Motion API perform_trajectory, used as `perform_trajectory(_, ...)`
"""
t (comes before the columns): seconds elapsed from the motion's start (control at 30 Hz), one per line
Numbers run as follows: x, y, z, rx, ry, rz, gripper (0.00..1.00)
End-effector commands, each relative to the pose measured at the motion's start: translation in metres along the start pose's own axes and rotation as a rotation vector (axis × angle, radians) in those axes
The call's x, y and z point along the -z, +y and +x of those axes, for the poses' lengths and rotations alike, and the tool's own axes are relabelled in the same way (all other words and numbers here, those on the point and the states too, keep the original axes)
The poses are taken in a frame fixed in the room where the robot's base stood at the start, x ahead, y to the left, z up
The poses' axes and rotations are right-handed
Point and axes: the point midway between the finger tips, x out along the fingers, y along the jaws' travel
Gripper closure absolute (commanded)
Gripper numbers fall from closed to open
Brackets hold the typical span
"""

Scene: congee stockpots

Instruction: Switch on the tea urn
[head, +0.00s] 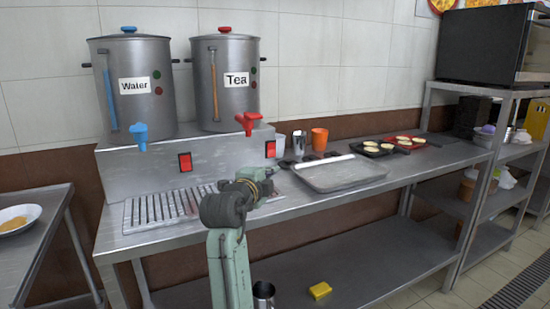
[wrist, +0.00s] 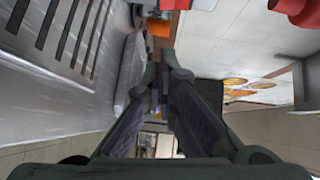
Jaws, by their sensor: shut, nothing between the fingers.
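The tea urn (head: 225,95) is a grey metal pot labelled "Tea", with a red lid knob and a red tap (head: 247,122). A red rocker switch (head: 270,149) is on the stand's front panel below it, to the right. In the wrist view, a red tap (wrist: 295,8) is at the top right and a red part, likely that switch (wrist: 173,4), is at the top edge. My gripper (wrist: 162,72) is shut and empty, pointing right along the counter. In the head view, my wrist hides the gripper's fingers, below the switch and in front of the stand.
The water urn (head: 135,90) stands left, with a blue tap and its own red switch (head: 185,162). A drip grille (head: 165,208) lies below. An orange cup (head: 319,139), a metal cup (head: 299,140) and a grey tray (head: 340,174) are to the right.

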Motion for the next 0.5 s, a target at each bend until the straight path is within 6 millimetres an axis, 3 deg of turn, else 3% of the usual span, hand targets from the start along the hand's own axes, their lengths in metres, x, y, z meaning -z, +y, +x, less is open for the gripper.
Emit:
perform_trajectory(0.27, 0.000, -0.002, 0.014, -0.001, 0.000, -0.002, 1.00)
perform_trajectory(0.5, 0.001, -0.004, 0.062, -0.001, 0.001, -0.003, 1.00)
